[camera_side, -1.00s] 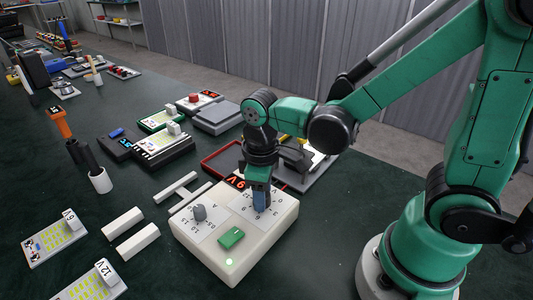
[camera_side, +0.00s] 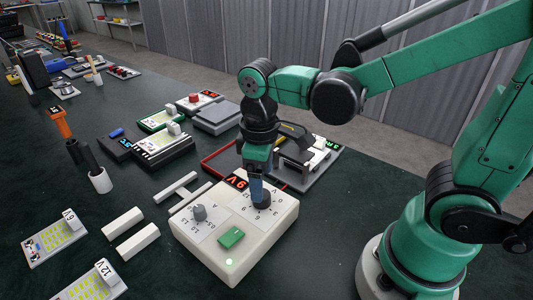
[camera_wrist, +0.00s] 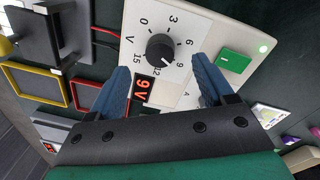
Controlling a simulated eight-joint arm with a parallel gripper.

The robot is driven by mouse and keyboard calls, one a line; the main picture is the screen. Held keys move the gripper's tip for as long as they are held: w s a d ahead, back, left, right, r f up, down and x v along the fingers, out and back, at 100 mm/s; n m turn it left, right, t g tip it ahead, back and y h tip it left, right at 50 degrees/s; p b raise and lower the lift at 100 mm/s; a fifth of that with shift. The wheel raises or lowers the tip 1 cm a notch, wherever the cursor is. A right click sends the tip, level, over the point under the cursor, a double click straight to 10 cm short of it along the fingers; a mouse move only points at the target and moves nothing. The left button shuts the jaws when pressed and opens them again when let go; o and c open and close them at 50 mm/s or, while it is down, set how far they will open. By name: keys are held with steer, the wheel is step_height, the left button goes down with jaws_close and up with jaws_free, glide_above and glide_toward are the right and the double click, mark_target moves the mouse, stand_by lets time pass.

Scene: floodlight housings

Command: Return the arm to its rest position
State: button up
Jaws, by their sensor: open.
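My gripper (camera_side: 256,188) is just above the white power supply box (camera_side: 215,259), over its right-hand dial. In the wrist view my gripper (camera_wrist: 165,82) shows two blue fingers standing wide apart, with nothing between them. The black voltage knob (camera_wrist: 160,47) lies beyond the fingertips, its pointer near the 9 mark. The red display (camera_wrist: 143,91) reads 9 V. A second, grey knob (camera_side: 199,212) sits on the left dial. The green switch (camera_side: 231,237) and a lit green lamp (camera_side: 229,261) are on the box's front part.
Dark table is clear at the front right.

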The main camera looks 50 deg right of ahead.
steer(key=shift+r, duration=0.8)
steer(key=d+r+m+t, duration=0.1)
steer(key=t, duration=0.1)
steer(key=d+m+t, duration=0.1)
steer(key=m+t, duration=0.1)
steer(key=d+r+m+t, duration=0.1)
steer(key=m+t, duration=0.1)
steer(key=t, duration=0.1)
steer(key=shift+w+d+r+y, duration=0.15)
steer(key=shift+d+r+y, duration=0.15)
steer(key=shift+d, duration=0.05)
stand_by(4.2)
